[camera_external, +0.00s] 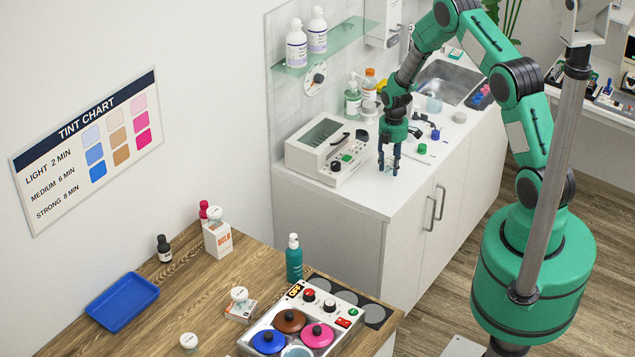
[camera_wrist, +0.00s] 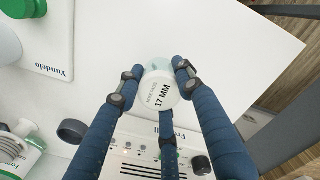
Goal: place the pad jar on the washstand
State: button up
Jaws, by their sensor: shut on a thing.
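My gripper (camera_external: 389,169) is over the front part of the white washstand (camera_external: 400,192), beside the white device with a screen. Its blue fingers (camera_wrist: 160,98) are shut around a small round jar (camera_wrist: 158,92) with a white lid marked 17 MM. A bit of pale teal body shows past the lid. I take this to be the pad jar. In the external view the fingers mostly hide it, and I cannot tell whether its base touches the top. The white washstand top (camera_wrist: 230,40) fills much of the wrist view.
The device (camera_external: 328,150) stands close left of my gripper. Bottles (camera_external: 353,98), small caps (camera_external: 422,149) and a sink (camera_external: 446,82) lie behind. The washstand's front corner is bare. White-lidded jars (camera_external: 189,341) and a blue tray (camera_external: 122,301) are on the wooden table (camera_external: 190,285).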

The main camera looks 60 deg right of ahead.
aim_at(391, 159)
jog(key=shift+f, duration=0.4)
jog(key=shift+f, duration=0.1)
jog(key=o, duration=1.1)
jog(key=shift+o, duration=0.2)
notch_tip(391, 159, up, 12)
jog(key=shift+r+b, duration=0.1)
jog(key=shift+b, duration=0.4)
jog(key=shift+r, duration=0.1)
